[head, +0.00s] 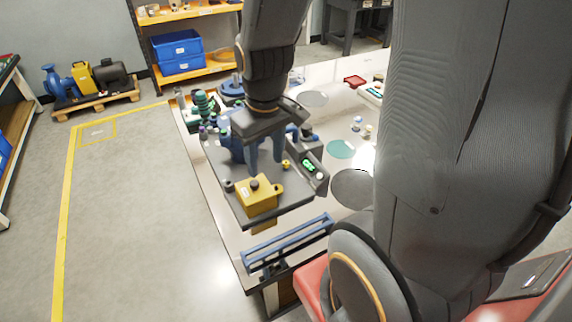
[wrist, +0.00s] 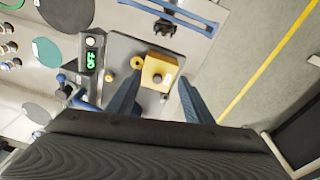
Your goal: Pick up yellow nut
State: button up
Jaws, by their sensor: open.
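A small yellow piece (head: 286,164), which looks like the yellow nut, stands on the dark grey plate of the test rig, near the green-lit display. In the wrist view it is a small yellow spot (wrist: 110,76) left of the fingers. A larger yellow block (head: 258,197) with a dark round top and a ring-like lug sits near the plate's front edge. It also shows in the wrist view (wrist: 158,74), between the finger lines. My gripper (head: 265,168) points down above the plate, with its blue fingers apart and nothing between them. The fingers show in the wrist view (wrist: 160,84).
The display unit (head: 310,168) stands right of the yellow piece. Several coloured parts (head: 205,104) crowd the plate's far left side. A blue rail frame (head: 288,243) lies at the table's front edge. Flat round discs (head: 352,186) lie on the table to the right.

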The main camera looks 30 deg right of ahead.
jog(key=w+d+f+n, duration=0.1)
jog(key=w+n, duration=0.1)
jog(key=w+d+f+n, duration=0.1)
jog(key=w+d+n, duration=0.1)
jog(key=w, duration=0.1)
jog(key=w+d+f+n, duration=0.2)
jog(key=n, duration=0.1)
jog(key=shift+w+d+g, duration=0.1)
jog(key=shift+w+g, duration=0.2)
jog(key=shift+w, duration=0.1)
jog(key=shift+c, duration=0.6)
jog(key=n, duration=0.9)
send_over(285, 164)
notch_tip(285, 164, down, 6)
jog(key=f, duration=0.1)
jog(key=shift+g, duration=0.3)
jog(key=shift+w+d+f+p, duration=0.15)
jog(key=shift+f+p, duration=0.4)
jog(key=shift+f, duration=1.15)
jog(key=shift+w+f+p, duration=0.15)
jog(key=shift+f+p, duration=0.35)
jog(key=shift+f, duration=1.2)
grip_shut()
